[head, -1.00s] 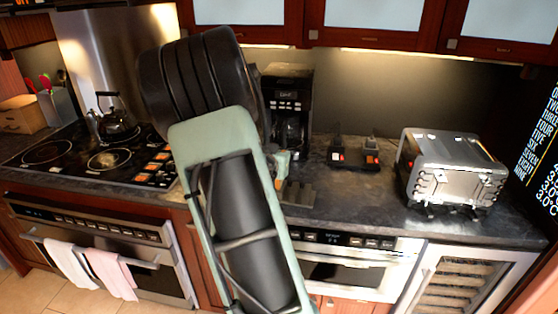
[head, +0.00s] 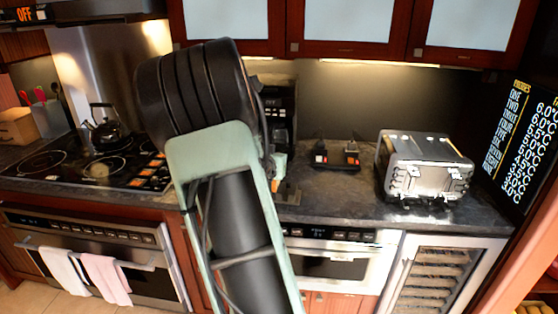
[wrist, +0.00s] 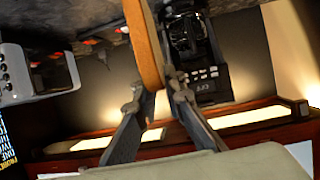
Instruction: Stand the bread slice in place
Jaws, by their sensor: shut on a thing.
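The bread slice (wrist: 147,45) shows edge-on in the wrist view as a thin orange-brown slab, running up out of the top of the picture. My gripper (wrist: 155,92) is shut on its near end, with one finger on each side. In the head view my own arm hides most of the gripper and the slice. The silver toaster (head: 425,167) stands on the counter at the right. It also shows at the left edge of the wrist view (wrist: 32,72), apart from the slice.
A black coffee maker (head: 282,110) stands behind my arm. A small black device with red lights (head: 336,155) sits between it and the toaster. A stove with a kettle (head: 108,127) is at the left. Cabinets hang above. Counter (head: 345,190) is clear in front of the device.

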